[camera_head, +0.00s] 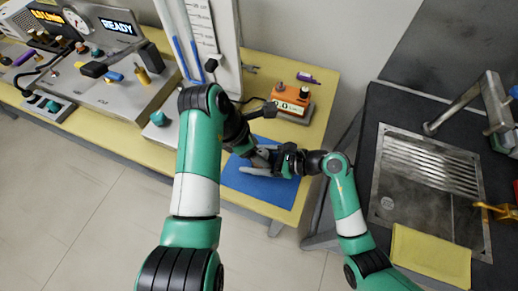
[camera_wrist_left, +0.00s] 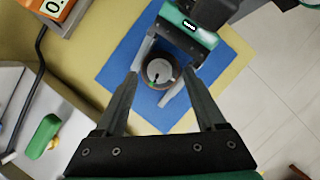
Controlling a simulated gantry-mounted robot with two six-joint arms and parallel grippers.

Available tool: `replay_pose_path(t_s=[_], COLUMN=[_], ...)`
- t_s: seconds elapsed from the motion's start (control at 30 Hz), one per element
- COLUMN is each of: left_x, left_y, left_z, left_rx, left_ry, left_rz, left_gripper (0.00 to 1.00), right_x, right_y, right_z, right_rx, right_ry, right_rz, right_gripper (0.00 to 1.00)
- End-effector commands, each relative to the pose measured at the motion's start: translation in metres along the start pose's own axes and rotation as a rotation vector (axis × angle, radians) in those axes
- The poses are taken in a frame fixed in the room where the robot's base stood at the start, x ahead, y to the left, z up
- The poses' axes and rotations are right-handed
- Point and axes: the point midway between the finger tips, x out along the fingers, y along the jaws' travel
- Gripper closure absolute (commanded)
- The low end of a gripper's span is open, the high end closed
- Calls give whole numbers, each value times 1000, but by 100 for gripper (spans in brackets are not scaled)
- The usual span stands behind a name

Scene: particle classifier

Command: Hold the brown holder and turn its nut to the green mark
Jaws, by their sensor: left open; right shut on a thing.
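The dark round holder (camera_wrist_left: 174,87) is over the blue mat in the left wrist view. On top is a round grey nut (camera_wrist_left: 158,70) with a black line. A small green mark (camera_wrist_left: 153,85) shows at the nut's lower edge, close to the line's end. My right gripper (camera_wrist_left: 153,83) is shut on the holder, its pale fingers on either side. My left gripper (camera_wrist_left: 160,72) is open, pointing down at the nut, one finger on each side with gaps. In the head view my left gripper (camera_head: 258,153) and right gripper (camera_head: 256,161) meet over the mat and largely hide the holder.
The blue mat (camera_head: 248,184) lies on the yellow bench (camera_head: 317,120). An orange box with a display (camera_head: 291,98) and a purple marker (camera_head: 307,77) are behind it. A tall gauge panel (camera_head: 203,40) stands left. A sink (camera_head: 410,205) and yellow cloth (camera_head: 430,253) are right.

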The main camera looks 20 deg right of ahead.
Motion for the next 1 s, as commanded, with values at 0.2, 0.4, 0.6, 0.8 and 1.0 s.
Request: replay_pose_path(t_s=[0.2, 0.4, 0.6, 0.8, 1.0], left_x=[12, 11, 11, 11, 10], left_y=[0, 0, 0, 0, 0], left_z=[0, 0, 0, 0, 1], left_rx=[1, 0, 0, 0, 9], left_ry=[1, 0, 0, 0, -1], left_rz=[1, 1, 1, 1, -3], left_gripper=[28, 33, 69, 100, 100], right_x=[0, 0, 0, 0, 0], right_y=[0, 0, 0, 0, 0], right_z=[0, 0, 0, 0, 0], right_rx=[0, 0, 0, 0, 0], right_ry=[-1, -1, -1, -1, -1], right_rz=[1, 1, 1, 0, 0], right_gripper=[100, 100, 100, 100, 100])
